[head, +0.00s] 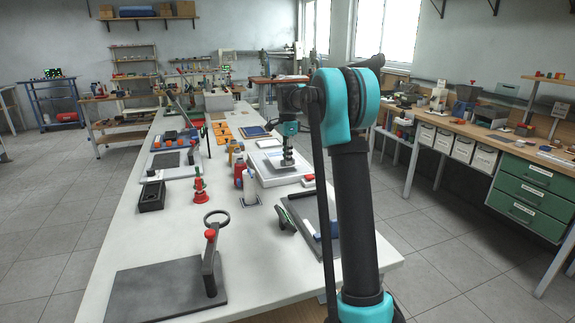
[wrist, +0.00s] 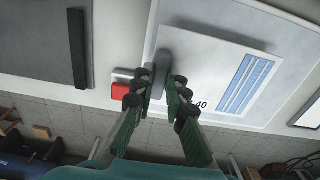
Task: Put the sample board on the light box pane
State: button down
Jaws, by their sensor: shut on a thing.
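The sample board (wrist: 217,72) is a white plate with blue stripes, a printed "40" and a grey raised grip bar (wrist: 165,52). My gripper (wrist: 160,88) is shut on the grip bar near one edge of the board. In the head view my gripper (head: 287,160) points down over the white light box (head: 263,182). The board lies over the light box pane in the wrist view, slightly turned against its edges. I cannot tell whether it touches the pane or hangs just above it. The pane is largely hidden under the board.
A dark board (head: 312,214) lies in front.

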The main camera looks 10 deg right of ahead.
jog(key=shift+f, duration=1.45)
jog(key=c, duration=1.5)
grip_release()
jog(key=shift+f, duration=0.1)
jog(key=shift+c, duration=0.2)
notch_tip(320, 180, up, 12)
